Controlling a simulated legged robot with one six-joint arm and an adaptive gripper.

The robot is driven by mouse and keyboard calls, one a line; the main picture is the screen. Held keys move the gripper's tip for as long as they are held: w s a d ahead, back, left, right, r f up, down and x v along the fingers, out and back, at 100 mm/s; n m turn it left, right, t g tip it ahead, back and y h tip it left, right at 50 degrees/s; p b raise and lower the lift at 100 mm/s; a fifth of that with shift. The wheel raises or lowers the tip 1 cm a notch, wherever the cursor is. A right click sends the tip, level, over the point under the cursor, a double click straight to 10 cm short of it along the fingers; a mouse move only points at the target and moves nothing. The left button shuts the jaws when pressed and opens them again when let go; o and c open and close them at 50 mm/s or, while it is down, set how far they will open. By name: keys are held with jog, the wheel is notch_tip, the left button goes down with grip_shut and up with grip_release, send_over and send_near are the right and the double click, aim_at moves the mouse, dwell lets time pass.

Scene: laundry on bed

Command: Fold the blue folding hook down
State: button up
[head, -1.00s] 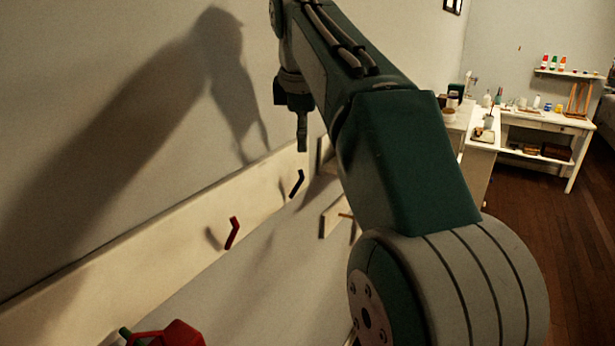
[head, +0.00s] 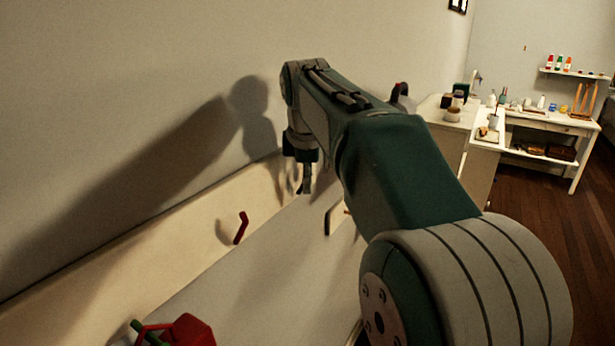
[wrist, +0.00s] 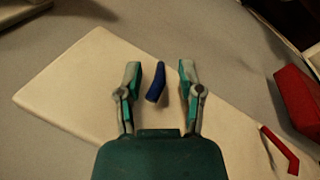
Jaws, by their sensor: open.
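The blue folding hook (wrist: 155,82) stands out from a pale board (wrist: 75,85) in the wrist view. It sits between the two spread fingers of my gripper (wrist: 160,72), with a visible gap on each side. I cannot tell how far the hook is below the fingertips. In the head view my gripper (head: 304,178) points down close to the wall board (head: 150,240), and the blue hook is not clearly visible there behind it.
A red hook (head: 240,228) sticks out from the same board; it also shows in the wrist view (wrist: 280,150). A red object with a green part (head: 185,330) is at the bottom left. A white desk (head: 545,122) with bottles stands at the far right.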

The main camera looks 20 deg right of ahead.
grip_shut()
jog(key=shift+d, duration=0.1)
jog(key=shift+s, duration=0.1)
jog(key=f+t+y, duration=0.1)
jog(key=t+y, duration=0.1)
jog(key=t, duration=0.1)
jog(key=s+d+f+m+t+y, duration=0.1)
jog(key=f+t+y, duration=0.1)
jog(key=t, duration=0.2)
jog(key=s+f+t+y, duration=0.1)
jog(key=t, duration=0.2)
jog(key=shift+d+f+m+y, duration=0.2)
jog(key=shift+f+m+y, duration=0.1)
jog(key=shift+y, duration=0.1)
jog(key=shift+s+f+t, duration=0.1)
jog(key=shift+f+t, duration=0.1)
jog(key=shift+t, duration=0.1)
dwell(0.5)
